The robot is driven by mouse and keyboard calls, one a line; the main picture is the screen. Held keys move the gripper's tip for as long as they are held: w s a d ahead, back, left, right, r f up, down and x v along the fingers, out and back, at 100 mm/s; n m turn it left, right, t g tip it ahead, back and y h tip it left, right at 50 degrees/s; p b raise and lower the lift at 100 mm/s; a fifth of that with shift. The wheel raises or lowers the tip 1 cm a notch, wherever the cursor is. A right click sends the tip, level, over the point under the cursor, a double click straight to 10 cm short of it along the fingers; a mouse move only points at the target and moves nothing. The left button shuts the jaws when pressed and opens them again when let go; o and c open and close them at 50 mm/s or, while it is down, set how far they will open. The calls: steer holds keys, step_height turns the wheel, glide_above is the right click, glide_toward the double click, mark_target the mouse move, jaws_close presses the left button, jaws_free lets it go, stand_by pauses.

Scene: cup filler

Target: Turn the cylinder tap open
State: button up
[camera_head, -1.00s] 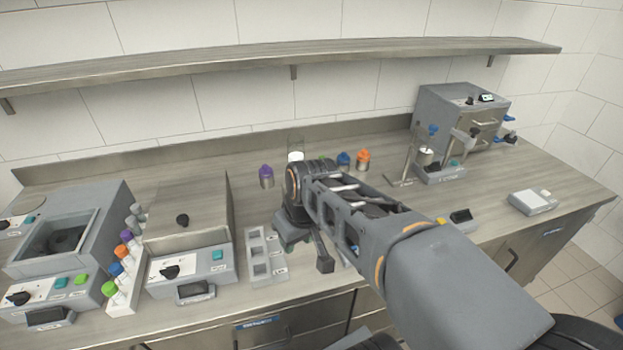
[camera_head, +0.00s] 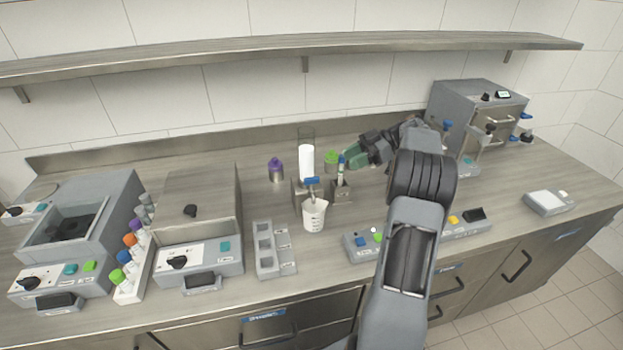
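A clear upright cylinder (camera_head: 306,138) with white contents (camera_head: 306,165) stands at the middle of the bench. Its blue tap handle (camera_head: 312,181) shows low on the front, above a white beaker (camera_head: 314,214). My gripper (camera_head: 350,158) is to the right of the cylinder and apart from the tap. Its greenish finger end points left, close to a small blue-topped upright item (camera_head: 341,165) in a grey holder (camera_head: 341,191). I see the fingers from the side, so their opening is unclear. I cannot tell whether they touch that item.
A purple-capped bottle (camera_head: 276,169) stands left of the cylinder, and a green-capped one (camera_head: 331,158) behind right. A grey rack (camera_head: 268,240) and a button box (camera_head: 362,243) lie in front. A shelf (camera_head: 300,57) runs above.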

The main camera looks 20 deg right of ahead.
mark_target(313, 178)
steer(key=p+x, duration=0.2)
steer(key=x, duration=1.1)
steer(key=shift+s, duration=0.1)
steer(key=shift+c, duration=0.2)
jaws_close()
